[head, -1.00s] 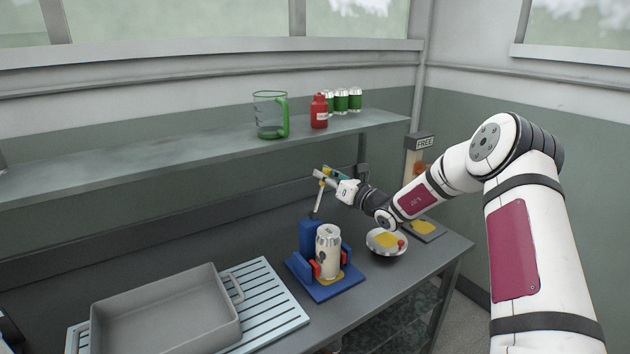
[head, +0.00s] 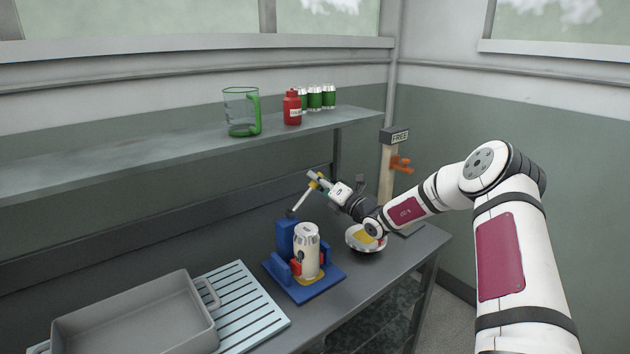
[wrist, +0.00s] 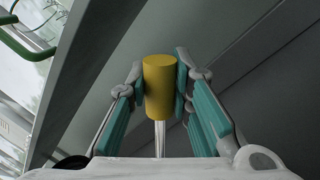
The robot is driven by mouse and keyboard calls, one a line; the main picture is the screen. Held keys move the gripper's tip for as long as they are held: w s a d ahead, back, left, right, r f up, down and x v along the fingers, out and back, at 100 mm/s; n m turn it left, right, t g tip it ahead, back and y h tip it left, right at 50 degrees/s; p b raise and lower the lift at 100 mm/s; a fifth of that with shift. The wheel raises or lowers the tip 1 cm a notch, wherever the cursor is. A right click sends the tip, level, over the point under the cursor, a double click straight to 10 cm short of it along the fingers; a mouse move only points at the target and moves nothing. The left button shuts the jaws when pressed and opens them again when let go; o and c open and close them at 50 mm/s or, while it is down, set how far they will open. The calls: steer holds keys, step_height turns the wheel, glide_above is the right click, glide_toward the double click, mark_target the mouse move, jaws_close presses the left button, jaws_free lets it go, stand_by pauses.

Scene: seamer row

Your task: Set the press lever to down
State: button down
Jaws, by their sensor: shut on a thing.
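The blue press (head: 287,240) stands on the bench with a pale can (head: 306,262) upright in it. Its lever (head: 302,199) rises from the top back of the press and leans up and to the right. My gripper (head: 315,184) is at the lever's upper end. In the wrist view the lever's yellow grip (wrist: 159,88) sits between the teal fingers of my gripper (wrist: 160,92), which are shut on it. The metal rod shows below the grip there. The fingertips are small and partly hidden in the head view.
A grey bin (head: 135,318) sits on a slatted rack (head: 250,308) at the left. A bowl (head: 362,240) is right of the press, under my arm. The shelf (head: 180,146) above holds a green-handled jug (head: 241,112), a red bottle (head: 292,108) and several green cans (head: 315,98).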

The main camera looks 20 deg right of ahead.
steer(key=shift+d+f, duration=0.1)
steer(key=c, duration=1.4)
jaws_free()
steer(key=v, duration=1.2)
